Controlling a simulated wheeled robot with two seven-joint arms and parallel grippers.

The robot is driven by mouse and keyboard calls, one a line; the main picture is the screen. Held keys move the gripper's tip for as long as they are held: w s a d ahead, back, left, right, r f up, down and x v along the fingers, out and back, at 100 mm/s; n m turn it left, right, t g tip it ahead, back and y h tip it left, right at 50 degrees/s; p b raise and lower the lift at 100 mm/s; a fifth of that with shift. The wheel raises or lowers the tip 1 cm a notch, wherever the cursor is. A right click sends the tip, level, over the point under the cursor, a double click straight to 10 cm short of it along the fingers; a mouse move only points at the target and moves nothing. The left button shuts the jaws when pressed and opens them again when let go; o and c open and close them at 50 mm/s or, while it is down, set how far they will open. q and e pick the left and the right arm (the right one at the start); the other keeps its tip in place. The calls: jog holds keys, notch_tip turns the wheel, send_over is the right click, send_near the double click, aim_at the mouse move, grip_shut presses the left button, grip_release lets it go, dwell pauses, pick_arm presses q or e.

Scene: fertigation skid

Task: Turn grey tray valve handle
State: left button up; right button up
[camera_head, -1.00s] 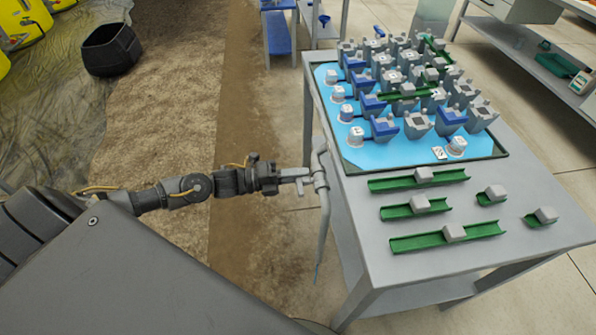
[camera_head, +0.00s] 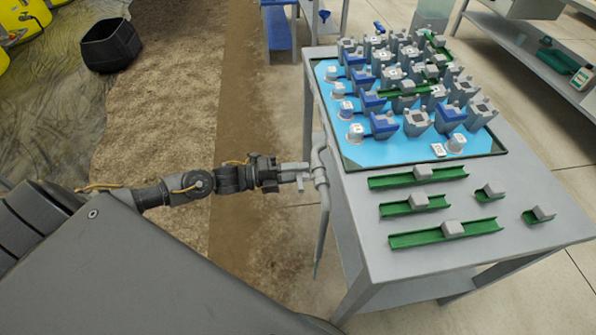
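The grey tray valve (camera_head: 319,172) sits on a grey pipe at the left edge of the table. A small grey handle (camera_head: 301,184) shows on its left side, mostly hidden by my fingers. My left gripper (camera_head: 295,172) reaches in from the left with its fingertips at the handle, just left of the pipe. The fingers and handle are close in colour and small, so I cannot tell whether they are shut on it. My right gripper is not in view.
The grey table (camera_head: 480,215) carries a blue tray (camera_head: 345,130) with several grey and blue blocks. Several green channels (camera_head: 415,180) lie in front of it. A grey drain pipe (camera_head: 321,235) hangs beside the table. The ground left of the table is open.

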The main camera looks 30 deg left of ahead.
pick_arm(q)
jog(key=shift+o, duration=0.4)
jog(key=shift+s+a+f, duration=0.1)
jog(key=shift+s+a, duration=0.1)
jog(key=shift+a, duration=0.05)
jog(key=v, duration=1)
